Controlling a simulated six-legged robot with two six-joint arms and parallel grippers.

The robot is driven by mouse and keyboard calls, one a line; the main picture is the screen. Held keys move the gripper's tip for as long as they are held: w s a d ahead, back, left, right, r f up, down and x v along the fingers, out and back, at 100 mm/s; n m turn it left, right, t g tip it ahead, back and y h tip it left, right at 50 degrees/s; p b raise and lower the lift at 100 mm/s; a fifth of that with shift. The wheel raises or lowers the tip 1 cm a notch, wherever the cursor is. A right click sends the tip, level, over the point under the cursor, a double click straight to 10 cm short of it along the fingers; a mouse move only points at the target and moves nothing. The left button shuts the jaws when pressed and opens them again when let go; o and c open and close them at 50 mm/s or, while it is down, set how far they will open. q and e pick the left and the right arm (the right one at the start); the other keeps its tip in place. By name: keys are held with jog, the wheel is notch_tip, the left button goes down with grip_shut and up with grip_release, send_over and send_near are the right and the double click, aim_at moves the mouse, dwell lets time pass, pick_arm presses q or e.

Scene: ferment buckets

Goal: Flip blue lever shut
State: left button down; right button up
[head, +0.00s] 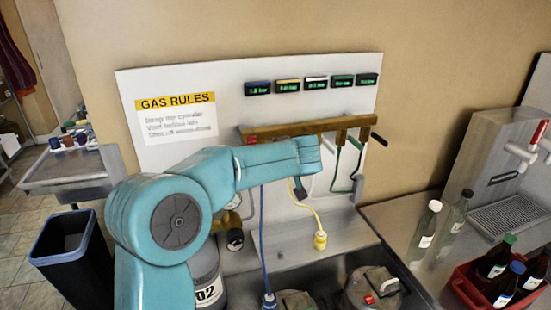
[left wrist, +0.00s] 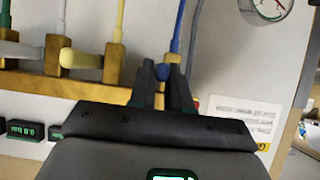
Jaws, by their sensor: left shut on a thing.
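The blue lever (left wrist: 163,72) shows in the left wrist view as a small blue piece on the wooden manifold bar. My left gripper (left wrist: 162,82) has its two dark fingers around it, shut on it. Most of the lever is hidden by the fingers, so I cannot tell its angle. The blue hose (left wrist: 179,25) runs from the bar just beside the fingertips. In the head view my left arm covers this part of the wooden bar (head: 290,128), and the lever is hidden there. My right gripper is in neither view.
A yellow lever (left wrist: 80,58) sticks out beside the gripper. Several small displays (head: 314,85) are on the white panel above the bar. Kegs (head: 372,289) stand below, where the blue hose (head: 263,240) hangs. A red crate of bottles (head: 466,284) is at the right.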

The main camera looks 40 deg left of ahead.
pick_arm(q)
jog(key=shift+r, duration=0.15)
jog(key=c, duration=1.2)
grip_release()
jog(key=shift+o, duration=0.2)
jog(key=b+v, duration=0.1)
jog(key=v, duration=1.5)
jog(key=shift+d+r, duration=0.15)
jog(key=shift+r, duration=0.05)
jog(key=shift+f, duration=0.1)
